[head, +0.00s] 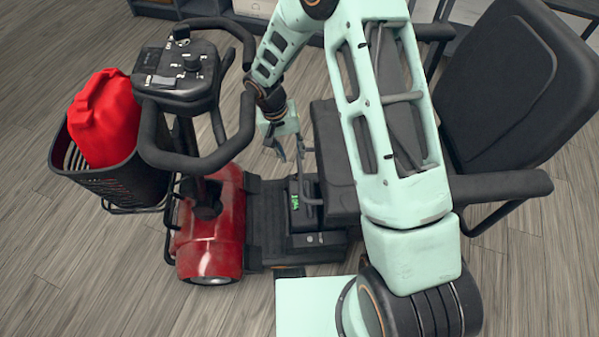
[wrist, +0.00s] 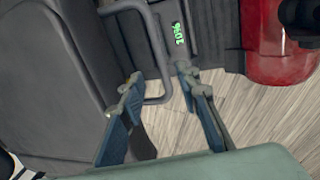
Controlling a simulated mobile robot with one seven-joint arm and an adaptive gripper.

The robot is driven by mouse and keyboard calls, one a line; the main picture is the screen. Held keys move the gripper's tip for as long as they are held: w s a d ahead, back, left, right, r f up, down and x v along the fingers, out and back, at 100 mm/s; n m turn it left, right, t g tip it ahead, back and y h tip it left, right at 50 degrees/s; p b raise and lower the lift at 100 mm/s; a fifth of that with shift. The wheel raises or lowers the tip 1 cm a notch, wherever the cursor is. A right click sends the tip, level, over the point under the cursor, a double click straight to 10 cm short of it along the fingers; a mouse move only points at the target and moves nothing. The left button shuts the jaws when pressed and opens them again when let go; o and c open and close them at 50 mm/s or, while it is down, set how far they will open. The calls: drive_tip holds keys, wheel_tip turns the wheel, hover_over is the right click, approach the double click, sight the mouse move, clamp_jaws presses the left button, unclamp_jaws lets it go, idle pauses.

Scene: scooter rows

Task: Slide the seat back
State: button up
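The scooter's dark seat (head: 333,150) has a tall backrest (head: 515,75) at the right, and my arm covers part of it. The seat's dark surface fills the left of the wrist view (wrist: 50,75). A grey U-shaped bar (wrist: 155,45) sticks out beside the seat; it also shows in the head view (head: 301,180) by the seat's front edge. My gripper (head: 285,151) is near that front edge. In the wrist view my gripper (wrist: 162,80) is open, its fingers apart, with the bar's end seen between them. I cannot tell whether they touch it.
The red scooter front (head: 210,230) carries the handlebars and control console (head: 180,75). A black basket (head: 110,180) holds a red container (head: 103,118). A box with green digits (head: 296,202) stands by the seat. An armrest (head: 500,185) juts at the right. Wooden floor is clear at the left.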

sight(300, 174)
drive_tip(key=f, duration=0.3)
drive_tip(key=d+f+b, duration=0.1)
drive_tip(key=f, duration=0.2)
drive_tip(key=d+f+b, duration=0.1)
drive_tip(key=f, duration=0.3)
drive_tip(key=shift+c, duration=0.4)
clamp_jaws()
